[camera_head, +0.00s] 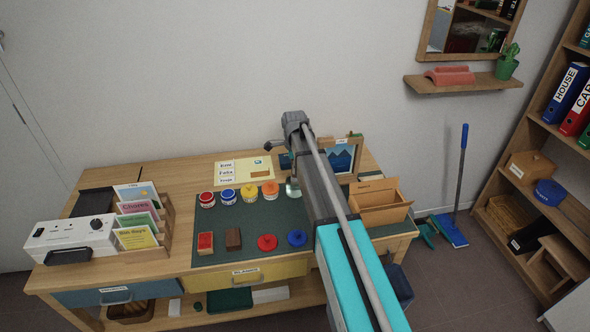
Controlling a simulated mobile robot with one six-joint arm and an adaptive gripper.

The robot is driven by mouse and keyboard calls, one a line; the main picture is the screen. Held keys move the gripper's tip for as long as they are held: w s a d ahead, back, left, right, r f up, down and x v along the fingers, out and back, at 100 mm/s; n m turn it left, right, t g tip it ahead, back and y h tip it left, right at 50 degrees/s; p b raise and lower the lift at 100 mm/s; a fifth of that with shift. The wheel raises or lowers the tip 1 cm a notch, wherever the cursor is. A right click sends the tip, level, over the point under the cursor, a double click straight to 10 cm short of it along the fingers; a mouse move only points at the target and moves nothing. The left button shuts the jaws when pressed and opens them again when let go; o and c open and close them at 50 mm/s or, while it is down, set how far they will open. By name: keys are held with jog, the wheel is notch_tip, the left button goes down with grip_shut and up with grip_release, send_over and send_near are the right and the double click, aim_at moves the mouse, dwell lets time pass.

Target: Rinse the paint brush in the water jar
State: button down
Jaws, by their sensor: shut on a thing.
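The water jar (293,188) looks like a clear glass vessel on the dark green mat, just left of my arm and partly hidden behind it. I cannot make out the paint brush in this view. My arm runs up from the bottom right across the table's right part, its far joint in front of the wall. My gripper and its fingertips are hidden behind the arm, so I cannot see what is in them. Red (207,199), blue (228,196), yellow (250,193) and orange (270,189) paint pots stand in a row left of the jar.
On the mat (218,225) lie two blocks and two round lids. A wooden box (378,205) stands right of my arm, a framed picture (341,158) behind it. A card rack (165,222) and a white device (72,236) stand left. Mat space between the rows is clear.

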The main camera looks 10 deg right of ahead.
jog(key=shift+r+p, duration=3.55)
jog(key=shift+r, duration=0.1)
dwell(0.4)
jog(key=shift+r+p, duration=1.9)
jog(key=shift+p, duration=0.1)
